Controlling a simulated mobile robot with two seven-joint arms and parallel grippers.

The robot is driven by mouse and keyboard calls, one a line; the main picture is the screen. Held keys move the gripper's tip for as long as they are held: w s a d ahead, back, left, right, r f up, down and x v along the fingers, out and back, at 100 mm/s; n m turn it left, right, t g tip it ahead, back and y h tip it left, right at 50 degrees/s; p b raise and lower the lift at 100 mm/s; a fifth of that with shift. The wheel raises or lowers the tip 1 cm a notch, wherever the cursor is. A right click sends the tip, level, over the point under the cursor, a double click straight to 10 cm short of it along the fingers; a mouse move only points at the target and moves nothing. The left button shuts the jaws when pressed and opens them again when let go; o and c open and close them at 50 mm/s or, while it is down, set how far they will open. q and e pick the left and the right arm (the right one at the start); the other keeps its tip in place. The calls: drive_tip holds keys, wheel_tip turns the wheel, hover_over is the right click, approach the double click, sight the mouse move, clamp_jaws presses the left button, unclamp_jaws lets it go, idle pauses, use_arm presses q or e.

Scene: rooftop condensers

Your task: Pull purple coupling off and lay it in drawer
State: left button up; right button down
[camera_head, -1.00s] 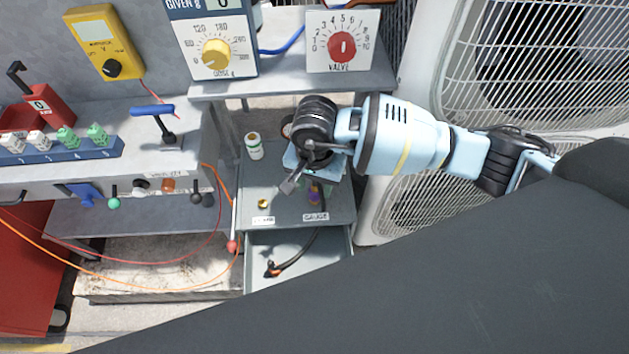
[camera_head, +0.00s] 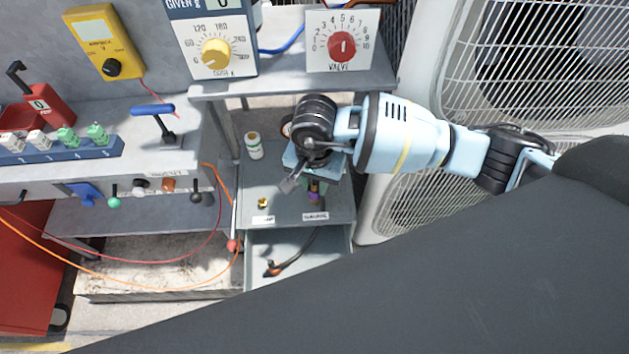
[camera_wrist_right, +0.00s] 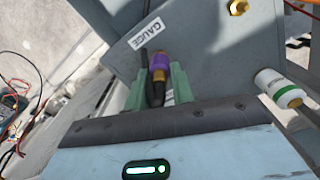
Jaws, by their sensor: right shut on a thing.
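The purple coupling (camera_wrist_right: 159,64) has a purple ring, a brass-coloured part and a dark hose end. In the right wrist view it sits between the green fingers of my right gripper (camera_wrist_right: 161,86), which are shut on it. In the head view the purple coupling (camera_head: 314,191) shows just below my right gripper (camera_head: 313,183), over the shelf near the GAUGE label. I cannot tell whether the coupling is still seated. My left gripper is not in view.
A brass fitting (camera_head: 263,203) stands on the shelf left of the coupling. A white bottle with a green band (camera_head: 253,146) stands farther back. A red valve dial (camera_head: 342,46) is on the upper ledge. Orange and red cables hang left of the drawer.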

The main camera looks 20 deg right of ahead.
sight(314, 184)
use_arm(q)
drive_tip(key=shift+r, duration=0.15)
use_arm(e)
drive_tip(key=shift+r, duration=0.25)
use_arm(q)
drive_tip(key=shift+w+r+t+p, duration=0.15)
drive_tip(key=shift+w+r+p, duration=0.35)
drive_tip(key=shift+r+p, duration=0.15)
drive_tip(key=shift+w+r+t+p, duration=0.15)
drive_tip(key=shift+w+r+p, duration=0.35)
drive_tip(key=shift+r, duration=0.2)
use_arm(e)
drive_tip(key=shift+r, duration=2.1)
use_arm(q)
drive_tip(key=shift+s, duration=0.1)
use_arm(e)
drive_tip(key=shift+f, duration=0.1)
